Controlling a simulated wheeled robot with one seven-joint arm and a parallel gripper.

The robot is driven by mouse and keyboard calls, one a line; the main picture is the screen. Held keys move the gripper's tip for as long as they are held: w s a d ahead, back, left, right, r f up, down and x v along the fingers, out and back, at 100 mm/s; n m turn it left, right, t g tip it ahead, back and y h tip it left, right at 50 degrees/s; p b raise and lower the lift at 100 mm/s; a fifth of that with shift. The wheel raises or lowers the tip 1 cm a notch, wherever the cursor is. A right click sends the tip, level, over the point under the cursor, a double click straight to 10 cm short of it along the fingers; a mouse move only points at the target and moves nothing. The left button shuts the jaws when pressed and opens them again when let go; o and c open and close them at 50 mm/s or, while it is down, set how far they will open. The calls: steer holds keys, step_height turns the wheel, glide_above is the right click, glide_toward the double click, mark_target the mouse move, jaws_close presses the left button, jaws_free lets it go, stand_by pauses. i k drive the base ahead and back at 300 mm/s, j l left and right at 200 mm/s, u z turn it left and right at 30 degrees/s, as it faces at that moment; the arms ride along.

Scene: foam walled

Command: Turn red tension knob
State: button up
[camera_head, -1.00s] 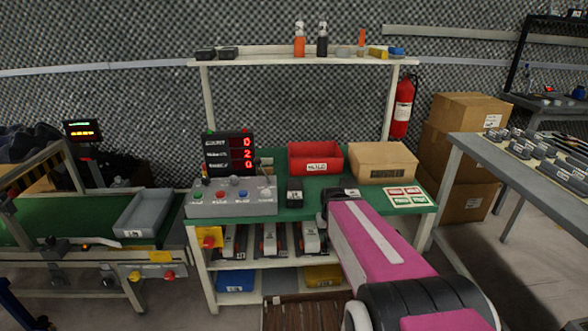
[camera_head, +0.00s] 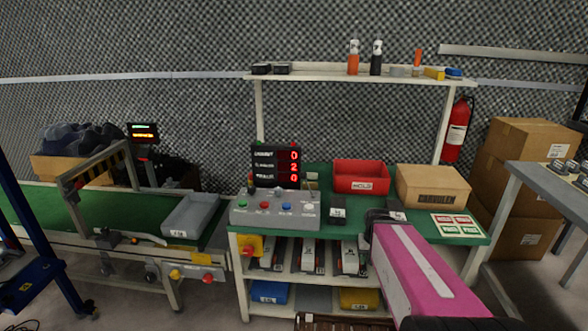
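A small red knob (camera_head: 208,278) shows low on the front of the conveyor frame (camera_head: 140,262) at the left. A yellow knob (camera_head: 175,274) sits just left of it. Another red round part (camera_head: 247,250) is on a yellow box at the bench's front left corner. No label tells which is the tension knob. My gripper (camera_head: 384,214) is the dark end of my pink arm, over the bench's front right part, well right of these knobs. Its fingers are too small and dark to read, and I see nothing held.
A grey control box (camera_head: 276,211) with coloured buttons stands on the green bench, before a red-digit display (camera_head: 277,166). A red bin (camera_head: 361,177) and a cardboard box (camera_head: 432,186) stand behind my gripper. A blue frame (camera_head: 40,265) stands at far left. Floor shows before the conveyor.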

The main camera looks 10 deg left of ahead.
mark_target(208, 278)
steer(key=k+u, duration=0.15)
steer(key=u, duration=0.25)
steer(key=k+j+u, duration=0.1)
steer(key=u, duration=0.25)
steer(key=k+j+u, duration=0.15)
steer(key=u, duration=0.25)
steer(key=k+j+u, duration=0.1)
steer(key=u, duration=0.25)
